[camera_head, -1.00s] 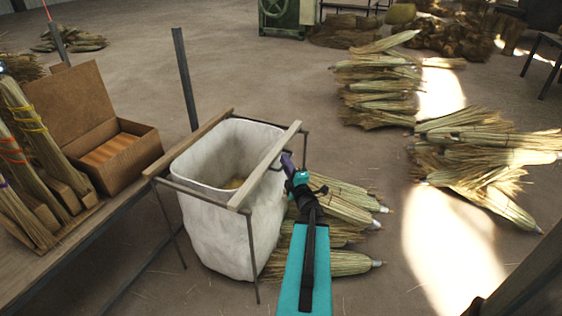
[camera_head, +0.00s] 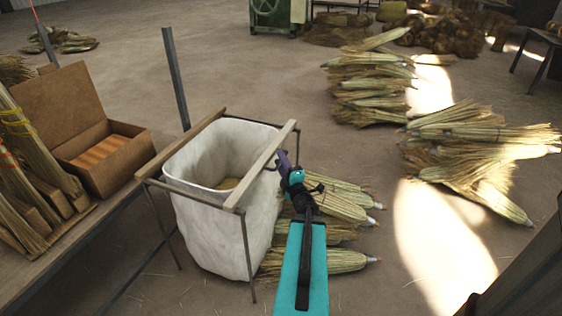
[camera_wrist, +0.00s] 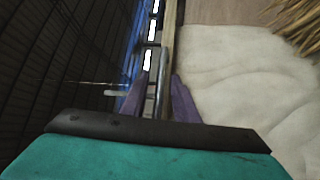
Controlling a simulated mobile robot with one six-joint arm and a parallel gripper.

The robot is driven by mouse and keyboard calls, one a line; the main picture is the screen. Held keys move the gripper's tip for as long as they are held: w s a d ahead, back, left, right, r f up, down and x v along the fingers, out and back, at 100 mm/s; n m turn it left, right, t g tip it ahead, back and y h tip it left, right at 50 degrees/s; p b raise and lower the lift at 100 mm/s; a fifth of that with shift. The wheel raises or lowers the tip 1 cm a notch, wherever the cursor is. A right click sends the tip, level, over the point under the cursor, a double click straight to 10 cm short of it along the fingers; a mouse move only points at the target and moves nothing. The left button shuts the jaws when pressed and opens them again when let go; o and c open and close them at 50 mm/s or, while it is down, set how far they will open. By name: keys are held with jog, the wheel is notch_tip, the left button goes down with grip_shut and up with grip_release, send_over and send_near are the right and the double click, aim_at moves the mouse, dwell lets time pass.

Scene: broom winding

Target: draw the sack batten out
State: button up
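The sack batten (camera_head: 262,163) is a pale wooden strip along the right top edge of the white sack (camera_head: 212,235), which hangs open in a metal stand (camera_head: 247,262). My gripper (camera_head: 281,160) is at the right side of this batten, nearer its far end, beside a small dark metal loop. In the wrist view the batten (camera_wrist: 169,25) runs up the middle, with a grey metal bar (camera_wrist: 160,88) between my two purple fingers (camera_wrist: 158,90). The fingers stand apart, with a slight gap left of the bar. Whether they touch it is unclear.
A second wooden batten (camera_head: 180,145) lies along the sack's left top edge. At left a bench holds brooms (camera_head: 38,150) and an open brown box (camera_head: 105,160). Broom heads (camera_head: 335,207) lie on the floor right of the sack. More bundles (camera_head: 480,150) lie farther right.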

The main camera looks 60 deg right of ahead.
jog(key=shift+s+a, duration=0.1)
jog(key=shift+s, duration=0.05)
jog(key=p+v, duration=0.9)
jog(key=v, duration=0.4)
jog(key=shift+s, duration=0.25)
dwell(0.5)
jog(key=shift+f, duration=0.1)
dwell(0.4)
